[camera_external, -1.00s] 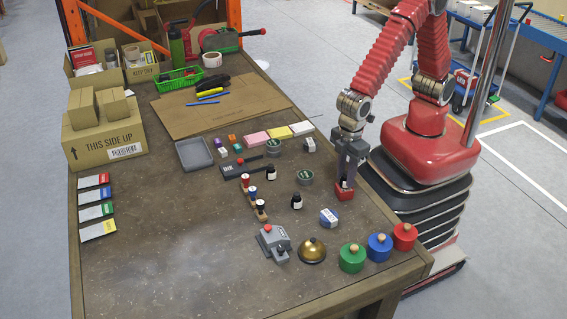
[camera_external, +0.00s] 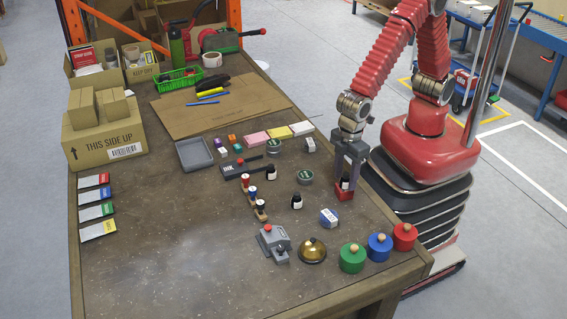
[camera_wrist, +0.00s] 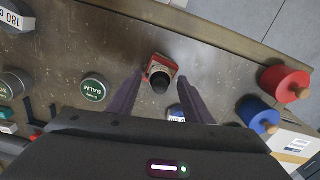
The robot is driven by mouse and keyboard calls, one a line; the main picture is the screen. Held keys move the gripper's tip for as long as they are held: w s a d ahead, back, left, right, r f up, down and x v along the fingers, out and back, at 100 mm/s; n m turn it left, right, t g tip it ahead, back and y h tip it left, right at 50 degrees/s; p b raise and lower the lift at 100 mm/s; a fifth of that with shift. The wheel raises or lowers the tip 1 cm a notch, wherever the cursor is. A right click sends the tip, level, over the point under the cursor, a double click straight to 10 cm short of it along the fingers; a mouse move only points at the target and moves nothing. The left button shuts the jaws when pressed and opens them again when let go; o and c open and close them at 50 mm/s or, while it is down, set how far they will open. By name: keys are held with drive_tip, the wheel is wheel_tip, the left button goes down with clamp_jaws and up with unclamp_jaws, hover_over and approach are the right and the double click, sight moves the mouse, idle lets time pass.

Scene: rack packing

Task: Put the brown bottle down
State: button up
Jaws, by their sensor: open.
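A small dark bottle with a black cap (camera_wrist: 160,82) stands in a small red holder (camera_wrist: 162,63) near the table's right edge; I take it as the brown bottle, though its colour is hard to tell. The bottle also shows in the external view (camera_external: 345,184), with the red holder (camera_external: 344,195) under it. My gripper (camera_wrist: 160,77) is open, with one finger on each side of the bottle and a gap to both. In the external view my gripper (camera_external: 349,172) points down over the holder. The bottle's lower part is hidden by the holder.
A blue-and-white box (camera_external: 329,218) stands in front of the holder. A round balm tin (camera_external: 305,177) and another dark bottle (camera_external: 297,202) stand to its left. Green (camera_external: 352,260), blue (camera_external: 379,248) and red (camera_external: 404,238) knobbed cylinders line the near right corner.

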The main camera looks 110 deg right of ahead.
sight(346, 174)
wheel_tip(346, 174, up, 12)
idle(0.6)
drive_tip(key=shift+r, duration=0.1)
idle(0.5)
drive_tip(key=s+d+r+m+t, duration=0.1)
drive_tip(key=s+d+r+t, duration=0.1)
drive_tip(key=s+d+r, duration=0.2)
drive_tip(key=s+d+r+t, duration=0.3)
drive_tip(key=s+d+r, duration=0.2)
drive_tip(key=s+d, duration=0.6)
drive_tip(key=s, duration=0.3)
drive_tip(key=shift+s+d+r+m+t, duration=0.2)
drive_tip(key=shift+d+m+t, duration=0.1)
drive_tip(key=shift+m, duration=0.1)
